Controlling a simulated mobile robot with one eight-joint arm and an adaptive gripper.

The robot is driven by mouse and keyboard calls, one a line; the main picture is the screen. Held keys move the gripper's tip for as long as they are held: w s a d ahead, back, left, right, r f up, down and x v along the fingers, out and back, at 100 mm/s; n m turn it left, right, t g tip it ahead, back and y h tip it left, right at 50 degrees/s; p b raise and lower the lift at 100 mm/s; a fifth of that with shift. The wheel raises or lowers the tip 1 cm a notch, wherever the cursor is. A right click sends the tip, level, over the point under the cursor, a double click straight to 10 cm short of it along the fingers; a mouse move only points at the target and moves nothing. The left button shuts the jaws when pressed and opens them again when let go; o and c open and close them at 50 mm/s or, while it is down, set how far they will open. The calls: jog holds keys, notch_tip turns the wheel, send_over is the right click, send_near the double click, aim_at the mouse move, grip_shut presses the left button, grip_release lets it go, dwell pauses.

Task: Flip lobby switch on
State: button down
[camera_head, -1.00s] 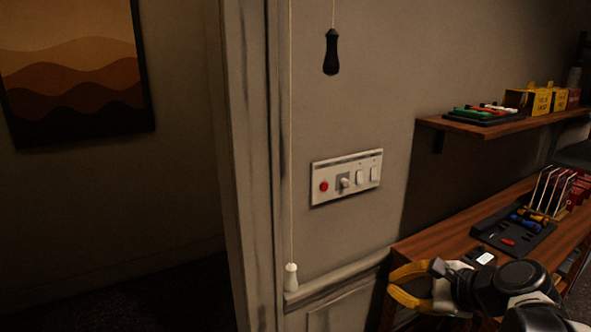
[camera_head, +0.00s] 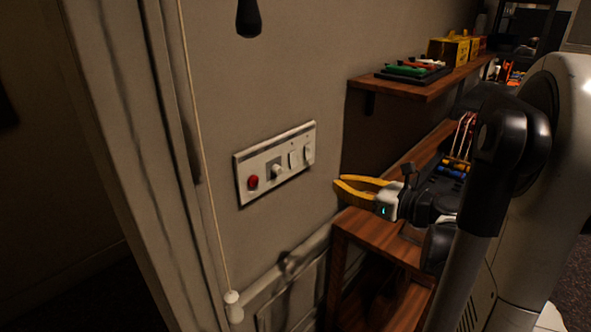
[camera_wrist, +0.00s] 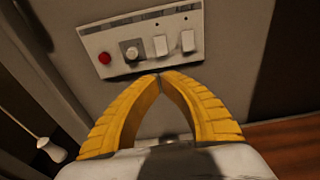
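A white switch panel (camera_head: 275,163) is fixed to the wall. It carries a red round button (camera_head: 253,182), a pale knob or toggle on a grey square (camera_head: 277,170) and two white rocker switches (camera_head: 300,156). Labels are too small to read, so I cannot tell which is the lobby switch. The panel also shows at the top of the wrist view (camera_wrist: 205,20). My gripper (camera_head: 338,184) has yellow fingers and is right of the panel, apart from it. In the wrist view its fingertips (camera_wrist: 159,77) meet, with nothing between them, just below the panel's lower edge.
A pull cord with a white end (camera_head: 233,306) hangs left of the panel, and a black pull handle (camera_head: 249,18) hangs above it. A wooden shelf (camera_head: 400,92) and desk (camera_head: 385,235) are to the right. The wall before the panel is clear.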

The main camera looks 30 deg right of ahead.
aim_at(290, 169)
jog(key=b+x, duration=0.4)
jog(key=x, duration=1)
jog(key=shift+w, duration=0.1)
jog(key=shift+w+a+f, duration=0.15)
jog(key=shift+w+a, duration=0.1)
jog(key=shift+w, duration=0.2)
